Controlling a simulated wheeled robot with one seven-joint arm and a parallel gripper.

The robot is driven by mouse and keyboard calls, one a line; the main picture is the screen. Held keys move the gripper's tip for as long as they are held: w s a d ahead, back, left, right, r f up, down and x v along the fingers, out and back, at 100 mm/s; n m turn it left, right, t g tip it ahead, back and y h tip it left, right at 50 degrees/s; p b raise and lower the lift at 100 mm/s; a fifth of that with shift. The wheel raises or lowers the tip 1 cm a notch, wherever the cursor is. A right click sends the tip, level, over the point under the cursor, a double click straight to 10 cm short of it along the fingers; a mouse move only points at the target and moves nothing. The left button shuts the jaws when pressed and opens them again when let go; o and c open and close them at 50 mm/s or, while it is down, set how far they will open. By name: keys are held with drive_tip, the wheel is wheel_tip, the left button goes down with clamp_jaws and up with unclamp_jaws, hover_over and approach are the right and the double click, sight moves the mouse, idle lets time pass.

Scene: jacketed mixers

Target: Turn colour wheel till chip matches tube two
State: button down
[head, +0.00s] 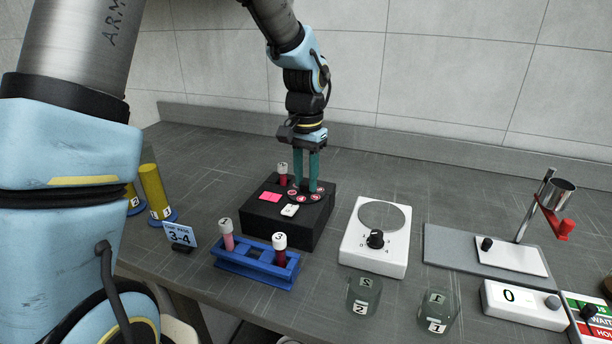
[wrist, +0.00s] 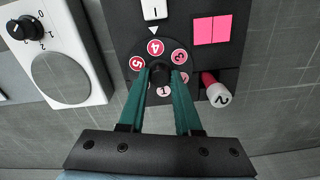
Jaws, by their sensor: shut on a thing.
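The black colour comparator box (head: 262,224) stands on the bench. Its round colour wheel (wrist: 139,79) carries red numbered spots around a dark central knob (wrist: 161,90). Spot 4 (wrist: 154,47) lies nearest the white pointer (wrist: 153,30), with spot 5 beside it. My gripper (head: 306,184) points down and is shut on the knob, one teal finger on each side. Two pink patches (wrist: 212,30) sit side by side and look alike. Tube two (wrist: 217,94), white-capped with dark red liquid, stands in the box beside the wheel; it also shows in the head view (head: 283,174).
A blue rack (head: 256,265) in front holds tube 1, pink, and tube 3, dark red. A white hotplate-like unit with a dial (head: 374,240) stands right of the box. Two glass beakers (head: 362,297) stand in front of it. A stand with a metal cup (head: 557,196) is farther right.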

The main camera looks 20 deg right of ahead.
sight(305, 183)
idle(0.3)
drive_tip(key=c, duration=0.6)
unclamp_jaws()
wheel_tip(305, 183, up, 11)
drive_tip(key=b, duration=0.1)
drive_tip(key=shift+b, duration=0.4)
drive_tip(key=shift+f, duration=0.15)
